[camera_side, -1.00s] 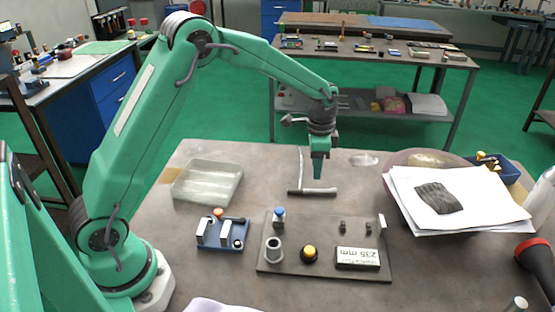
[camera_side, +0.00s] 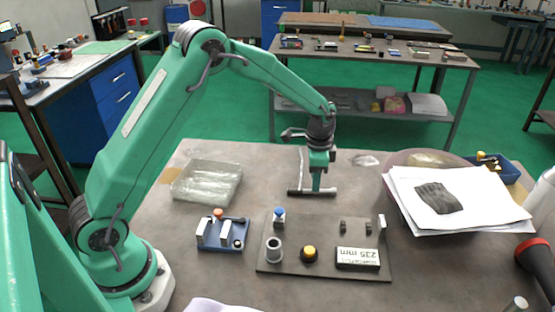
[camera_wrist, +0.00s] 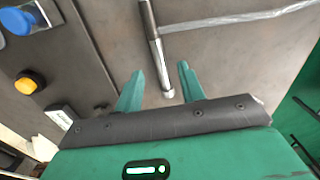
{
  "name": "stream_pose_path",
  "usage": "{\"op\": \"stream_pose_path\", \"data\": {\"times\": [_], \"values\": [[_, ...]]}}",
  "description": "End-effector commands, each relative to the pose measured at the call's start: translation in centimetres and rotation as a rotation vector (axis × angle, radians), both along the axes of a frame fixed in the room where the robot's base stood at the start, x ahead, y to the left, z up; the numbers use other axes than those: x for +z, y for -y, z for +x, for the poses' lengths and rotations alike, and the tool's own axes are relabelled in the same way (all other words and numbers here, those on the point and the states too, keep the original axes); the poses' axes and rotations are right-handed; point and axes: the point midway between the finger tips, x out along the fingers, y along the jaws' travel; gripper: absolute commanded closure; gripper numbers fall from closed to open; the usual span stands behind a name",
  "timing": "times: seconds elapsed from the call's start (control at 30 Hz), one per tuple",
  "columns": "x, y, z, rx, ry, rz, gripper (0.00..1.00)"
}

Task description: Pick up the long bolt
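The long bolt (camera_side: 296,191) lies flat on the table, a dark and silvery rod running left to right in the side view. In the wrist view the bolt (camera_wrist: 153,38) comes down from the top edge, and its bright near end lies between my fingers in the picture. My gripper (camera_side: 316,187) points down over the bolt in the side view, its tips at or just above it. In the wrist view my gripper (camera_wrist: 160,82) is open, with a gap on both sides of the bolt's end. I cannot tell whether the tips touch the table.
A dark plate (camera_side: 272,263) with a yellow button (camera_side: 310,253), a grey cylinder and a 235 mm block stands in front. A blue fixture (camera_side: 222,233) and a clear tray (camera_side: 207,183) are left. Papers (camera_side: 448,199) lie right. A pale strip (camera_wrist: 240,18) touches or nears the bolt.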

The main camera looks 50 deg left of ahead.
Motion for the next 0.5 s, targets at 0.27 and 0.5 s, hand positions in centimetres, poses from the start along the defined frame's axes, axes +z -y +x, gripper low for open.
{"op": "stream_pose_path", "data": {"times": [0.27,0.5], "values": [[-3.0,-0.1,0.0,0.0,-0.001,0.0,0.61],[-3.4,-0.1,0.0,0.0,0.0,0.0,0.61]]}}
